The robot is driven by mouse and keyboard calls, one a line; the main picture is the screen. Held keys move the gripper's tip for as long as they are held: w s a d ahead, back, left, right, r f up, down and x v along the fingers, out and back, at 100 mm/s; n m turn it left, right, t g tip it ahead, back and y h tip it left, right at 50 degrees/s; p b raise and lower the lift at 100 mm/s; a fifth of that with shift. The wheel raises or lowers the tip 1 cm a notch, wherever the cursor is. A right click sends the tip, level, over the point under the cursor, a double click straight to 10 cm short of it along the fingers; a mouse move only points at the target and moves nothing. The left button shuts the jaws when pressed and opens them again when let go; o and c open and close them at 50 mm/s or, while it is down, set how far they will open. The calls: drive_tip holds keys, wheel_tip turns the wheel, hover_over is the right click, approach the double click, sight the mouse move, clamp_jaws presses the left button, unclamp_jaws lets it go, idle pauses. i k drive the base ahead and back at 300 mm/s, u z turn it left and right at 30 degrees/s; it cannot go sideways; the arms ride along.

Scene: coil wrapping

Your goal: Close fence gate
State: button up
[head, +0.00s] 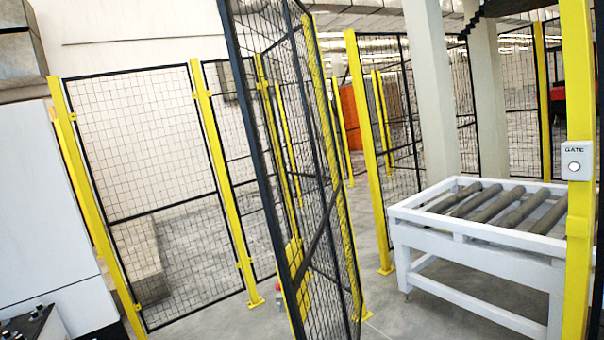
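The fence gate (318,195) is a black mesh panel with a dark frame. It stands swung open in the middle of the head view, seen at a steep angle, with yellow parts showing at its lower edge. To its right a yellow post (578,230) carries a grey box marked GATE (576,161) with a round white button. A gap lies between the gate panel and this post. My gripper is not in view.
A white roller conveyor table (475,236) stands behind the opening, close to the GATE post. Fixed mesh fence panels (150,190) with yellow posts run along the left. A white cabinet (45,220) is at the far left. Grey floor (400,318) shows in the opening.

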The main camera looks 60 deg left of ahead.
sight(296, 299)
drive_tip(key=k, duration=1.35)
drive_tip(key=u, duration=1.85)
drive_tip(key=i, duration=1.9)
drive_tip(key=z, duration=0.7)
drive_tip(key=k, duration=0.35)
drive_tip(key=u, duration=0.05)
